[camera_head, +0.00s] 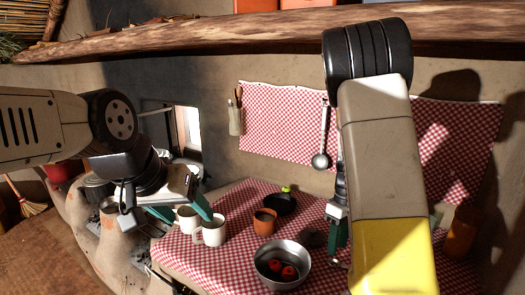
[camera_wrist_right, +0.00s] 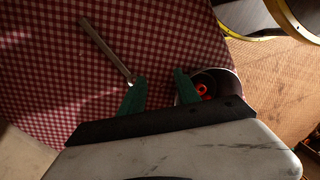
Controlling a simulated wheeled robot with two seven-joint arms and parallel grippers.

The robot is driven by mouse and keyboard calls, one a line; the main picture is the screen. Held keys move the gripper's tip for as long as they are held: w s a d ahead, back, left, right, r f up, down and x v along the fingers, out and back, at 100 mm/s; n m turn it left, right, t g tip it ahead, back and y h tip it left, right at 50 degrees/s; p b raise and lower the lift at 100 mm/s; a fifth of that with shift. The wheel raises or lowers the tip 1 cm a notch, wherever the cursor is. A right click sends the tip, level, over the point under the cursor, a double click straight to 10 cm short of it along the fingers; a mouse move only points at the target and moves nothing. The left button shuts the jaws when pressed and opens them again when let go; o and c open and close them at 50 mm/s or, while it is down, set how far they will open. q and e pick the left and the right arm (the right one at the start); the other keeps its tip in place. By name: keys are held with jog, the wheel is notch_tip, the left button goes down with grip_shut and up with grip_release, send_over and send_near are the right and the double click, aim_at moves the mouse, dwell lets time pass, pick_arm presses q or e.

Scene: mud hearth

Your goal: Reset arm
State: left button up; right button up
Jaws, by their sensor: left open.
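My left gripper (camera_head: 184,211) comes in from the left in the head view. Its teal fingers are spread, with nothing seen between them, close to the white mugs (camera_head: 211,232) at the left end of the table. My right gripper (camera_wrist_right: 160,90) shows two teal fingers apart in the right wrist view, above the checkered cloth. In the head view my right arm hides most of it, and only a teal finger shows. A thin metal rod (camera_wrist_right: 106,48) ends by its left finger; I cannot tell whether they touch. A metal bowl (camera_head: 283,277) with red pieces is beside the right gripper.
The table (camera_head: 180,256) has a red-and-white checkered cloth. A brown cup (camera_head: 264,222) and a dark pan (camera_head: 281,204) stand between the grippers. A ladle (camera_head: 322,145) hangs on the wall. A wooden beam (camera_head: 200,38) crosses above. Clay hearths with pots are at the left.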

jog(key=s+a+r+m+t, duration=0.3)
jog(key=s+r, duration=0.4)
jog(key=r, duration=0.3)
jog(key=s+a+r+m+t+y, duration=0.1)
jog(key=s+a+r+m+t, duration=0.3)
jog(key=s+r, duration=0.4)
notch_tip(320, 180, up, 3)
jog(key=shift+s+a+r+t, duration=0.15)
jog(key=shift+a+t, duration=0.15)
jog(key=shift+a, duration=0.1)
